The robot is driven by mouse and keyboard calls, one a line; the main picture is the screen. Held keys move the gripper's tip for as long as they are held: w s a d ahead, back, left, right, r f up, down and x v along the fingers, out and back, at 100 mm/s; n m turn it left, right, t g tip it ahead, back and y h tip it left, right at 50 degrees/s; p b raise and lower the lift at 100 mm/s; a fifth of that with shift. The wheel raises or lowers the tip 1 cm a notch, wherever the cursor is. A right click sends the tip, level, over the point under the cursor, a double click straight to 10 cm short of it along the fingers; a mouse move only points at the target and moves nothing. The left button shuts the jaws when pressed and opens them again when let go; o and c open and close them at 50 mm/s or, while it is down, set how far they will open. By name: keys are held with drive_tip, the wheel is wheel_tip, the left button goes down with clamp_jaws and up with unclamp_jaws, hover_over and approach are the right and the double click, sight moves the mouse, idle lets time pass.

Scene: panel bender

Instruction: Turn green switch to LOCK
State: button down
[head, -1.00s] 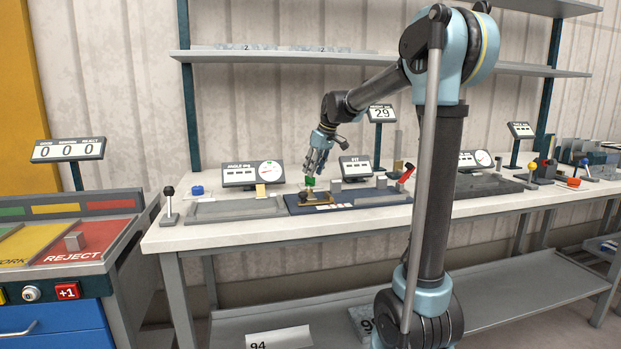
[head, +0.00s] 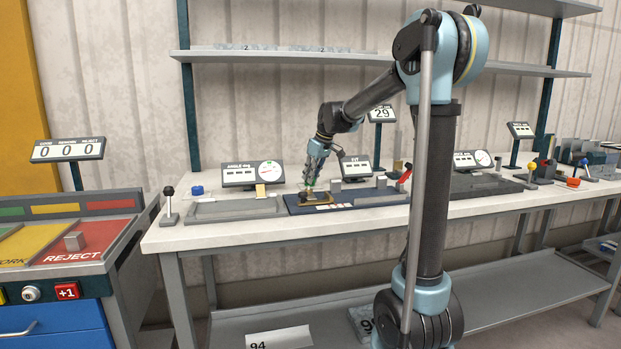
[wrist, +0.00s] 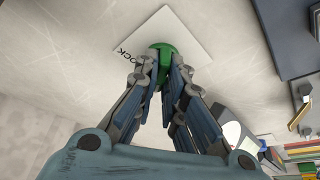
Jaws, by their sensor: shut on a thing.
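The green switch (wrist: 164,50) is a rounded knob on a white label plate (wrist: 188,28) in the wrist view. Black lettering reading "OCK" shows at the plate's left corner; its first letter is hard to make out. My gripper (wrist: 166,72) is shut on the green switch, with a finger on either side of it. In the head view my gripper (head: 310,182) points down at the fixture on the bench, and its fingers hide most of the switch. The switch's pointing direction is unclear.
The dark blue fixture mat (head: 375,201) lies on the white bench (head: 235,232). An angle display (head: 240,174) stands to the left and a FIT display (head: 355,168) just right of my gripper. A red-knobbed lever (head: 405,176) stands further right.

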drive_tip(key=shift+m, duration=0.3)
drive_tip(key=m+t+h, duration=0.1)
drive_tip(key=m, duration=0.2)
drive_tip(key=shift+a, duration=0.1)
drive_tip(key=m+h, duration=0.1)
drive_tip(key=m, duration=0.3)
drive_tip(key=shift+a+t, duration=0.1)
drive_tip(key=shift+t, duration=0.2)
drive_tip(key=m+h, duration=0.1)
drive_tip(key=m, duration=0.2)
drive_tip(key=m+h, duration=0.1)
drive_tip(key=m, duration=0.2)
drive_tip(key=shift+a+h, duration=0.1)
drive_tip(key=shift+h, duration=0.3)
drive_tip(key=shift+m, duration=0.3)
drive_tip(key=c, duration=1.7)
unclamp_jaws()
